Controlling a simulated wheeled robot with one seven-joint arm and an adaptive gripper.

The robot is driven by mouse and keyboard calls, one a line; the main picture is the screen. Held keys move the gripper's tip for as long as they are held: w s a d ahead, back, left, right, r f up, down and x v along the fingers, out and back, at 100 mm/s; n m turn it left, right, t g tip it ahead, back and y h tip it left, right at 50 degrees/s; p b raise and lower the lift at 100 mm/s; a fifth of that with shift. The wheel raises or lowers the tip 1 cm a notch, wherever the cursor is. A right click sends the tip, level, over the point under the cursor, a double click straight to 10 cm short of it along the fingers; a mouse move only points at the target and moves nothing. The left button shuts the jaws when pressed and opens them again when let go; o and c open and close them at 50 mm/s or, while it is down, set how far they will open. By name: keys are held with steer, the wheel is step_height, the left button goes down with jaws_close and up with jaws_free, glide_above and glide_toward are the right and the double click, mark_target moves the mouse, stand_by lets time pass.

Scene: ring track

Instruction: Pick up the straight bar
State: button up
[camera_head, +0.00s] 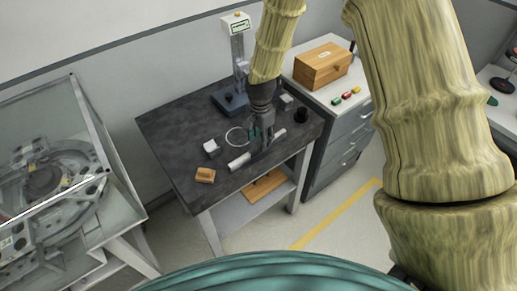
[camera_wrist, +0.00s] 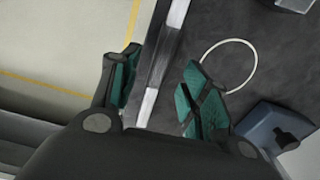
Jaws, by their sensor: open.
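The straight bar (camera_head: 238,162) lies near the front edge of the dark workbench (camera_head: 180,120), with pale ends and a darker middle. In the head view my gripper (camera_head: 267,147) is over its middle and hides part of it. In the wrist view the bar (camera_wrist: 149,103) runs from the top down between the two green-padded fingers of my gripper (camera_wrist: 160,82). The fingers are open, one on each side of the bar, with gaps showing. How far the fingertips are above the bench is hard to tell.
A thin white ring (camera_head: 236,136) lies beside the bar. A gauge stand (camera_head: 237,70) with a blue base is behind. A pale block (camera_head: 212,147), a wooden block (camera_head: 205,175) and a black cylinder (camera_head: 301,115) stand on the bench. A cabinet (camera_head: 340,120) stands at the right.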

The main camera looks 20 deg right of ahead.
steer(key=shift+s+a+f+p, duration=0.15)
steer(key=shift+f+p, duration=0.35)
steer(key=shift+f, duration=0.25)
steer(key=shift+w+a+f+p, duration=0.1)
steer(key=shift+a+f+p, duration=0.05)
steer(key=shift+f+p, duration=0.45)
steer(key=shift+f, duration=1.15)
steer(key=shift+c, duration=0.3)
jaws_close()
